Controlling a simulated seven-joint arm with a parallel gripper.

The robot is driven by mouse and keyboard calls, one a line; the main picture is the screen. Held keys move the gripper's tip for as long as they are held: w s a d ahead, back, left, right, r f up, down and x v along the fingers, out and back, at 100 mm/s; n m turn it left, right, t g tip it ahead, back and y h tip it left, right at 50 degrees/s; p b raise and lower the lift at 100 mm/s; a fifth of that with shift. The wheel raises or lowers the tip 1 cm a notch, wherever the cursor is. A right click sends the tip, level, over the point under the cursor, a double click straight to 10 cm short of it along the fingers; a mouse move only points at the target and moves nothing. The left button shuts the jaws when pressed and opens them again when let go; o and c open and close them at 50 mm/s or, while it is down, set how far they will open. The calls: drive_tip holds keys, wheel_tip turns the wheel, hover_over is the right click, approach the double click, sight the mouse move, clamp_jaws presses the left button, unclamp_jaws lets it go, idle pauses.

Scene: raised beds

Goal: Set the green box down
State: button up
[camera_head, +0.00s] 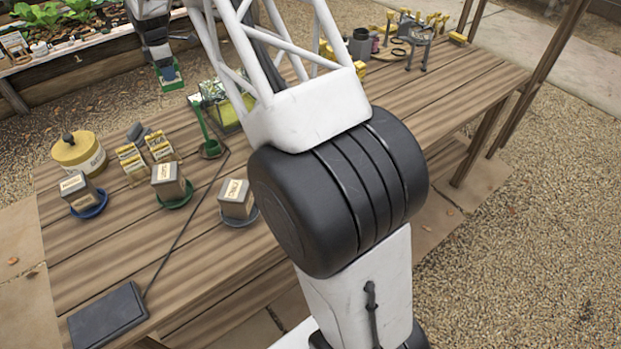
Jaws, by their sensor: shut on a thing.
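My gripper (159,50) hangs at the upper left, beyond the far edge of the wooden table (190,262) in the picture. It is shut on a small green box (168,85), at the lower end of the jaws. Something grey-blue shows at the box's open top. The box appears against gravel, apart from the table. The fingertips are small and partly hidden, so the exact grip is unclear.
Pots on saucers, seed packets, a yellow lidded pot (80,152), a green lamp-like stand (206,138) and a clear planter (229,108) crowd the table's left half. A black pad (108,316) lies at the front left. Tools stand at the far right. My arm hides the table's middle.

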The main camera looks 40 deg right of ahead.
drive_tip(key=s+d, duration=0.4)
drive_tip(key=s, duration=0.6)
drive_tip(key=s+d, duration=0.5)
drive_tip(key=s, duration=0.4)
drive_tip(key=s+d, duration=0.4)
drive_tip(key=s, duration=0.6)
drive_tip(key=s+f, duration=0.3)
drive_tip(key=s, duration=0.8)
drive_tip(key=s+f+n, duration=0.1)
drive_tip(key=s+f, duration=0.2)
drive_tip(key=s, duration=0.8)
drive_tip(key=s+f, duration=0.3)
drive_tip(key=s, duration=0.9)
drive_tip(key=shift+a+n, duration=0.3)
drive_tip(key=shift+n, duration=0.1)
drive_tip(key=shift+w+d+f, duration=0.25)
drive_tip(key=shift+w+d, duration=0.85)
drive_tip(key=shift+w, duration=1.3)
drive_tip(key=shift+w+d+f, duration=0.3)
drive_tip(key=shift+w+d, duration=0.85)
drive_tip(key=shift+w, duration=1.25)
drive_tip(key=shift+w+d+f, duration=0.25)
drive_tip(key=shift+w+d, duration=0.85)
drive_tip(key=shift+w, duration=1.3)
drive_tip(key=shift+f, duration=1.75)
drive_tip(key=shift+f, duration=0.15)
